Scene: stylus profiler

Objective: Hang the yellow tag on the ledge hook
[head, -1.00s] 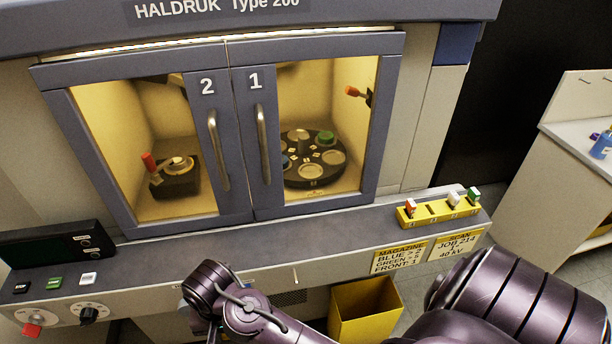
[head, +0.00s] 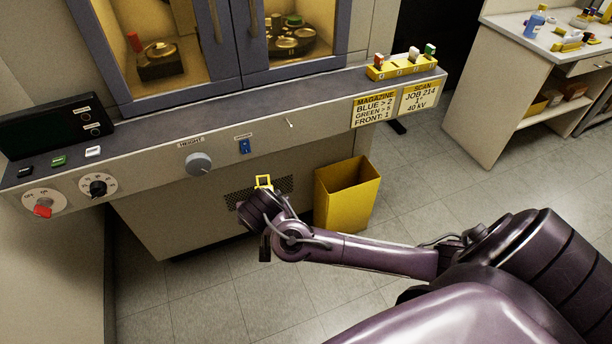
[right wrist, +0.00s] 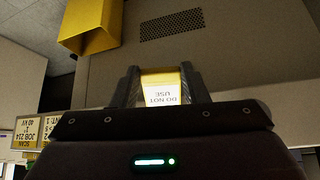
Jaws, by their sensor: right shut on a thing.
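The yellow tag (head: 264,181) is held up at the tip of my right gripper (head: 262,191), in front of the vent on the machine's lower panel. In the right wrist view the tag (right wrist: 162,92) sits between the two fingers, and its white label reads "DO NOT USE" upside down. My right gripper is shut on it. The ledge hook (head: 289,123), a small pale peg, sticks out of the ledge's front face above and to the right of the tag, apart from it. My left gripper is not in view.
A yellow bin (head: 346,194) stands on the floor right of the tag. The ledge front carries a height knob (head: 198,163), a blue switch (head: 244,146) and two yellow-headed signs (head: 374,109). A yellow rack (head: 404,68) of samples stands on the ledge. Floor around the bin is clear.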

